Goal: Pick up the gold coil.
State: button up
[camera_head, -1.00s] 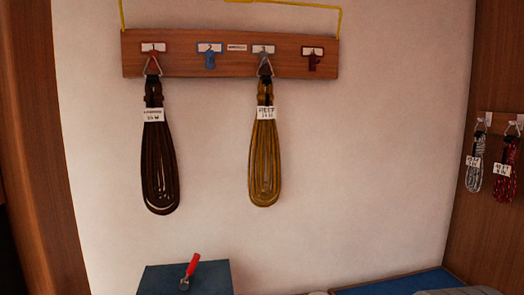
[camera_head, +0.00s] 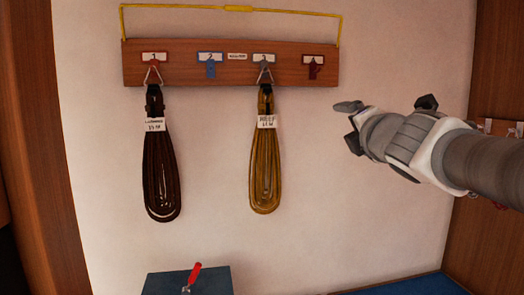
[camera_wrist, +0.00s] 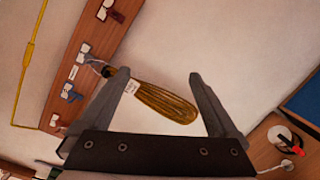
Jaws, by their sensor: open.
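The gold coil (camera_head: 265,160) hangs from the grey hook numbered 3 on the wooden wall board, by a metal ring, with a white label near its top. My gripper (camera_head: 347,120) is to the right of the coil in the head view, apart from it. In the wrist view the gold coil (camera_wrist: 160,100) shows tilted beyond and between the fingers of my gripper (camera_wrist: 160,88). The fingers are spread wide and nothing is held. The lower finger is partly hidden in the head view.
A dark brown coil (camera_head: 160,170) hangs on hook 1 to the left. Hooks 2 (camera_head: 210,68) and 4 (camera_head: 314,68) are empty. A yellow rail (camera_head: 235,9) runs above the board. Bare wall lies between the coils.

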jog(key=w+a+r+n+y, duration=0.4)
jog(key=n, duration=0.6)
jog(key=n+g+y+p, duration=0.2)
jog(key=n+y+p, duration=0.15)
jog(key=n, duration=0.35)
send_near(270, 103)
jog(key=x, duration=0.5)
jog(key=shift+s+a+r, duration=0.1)
jog(key=shift+p+x, duration=1.25)
jog(key=shift+x, duration=1.65)
grip_shut()
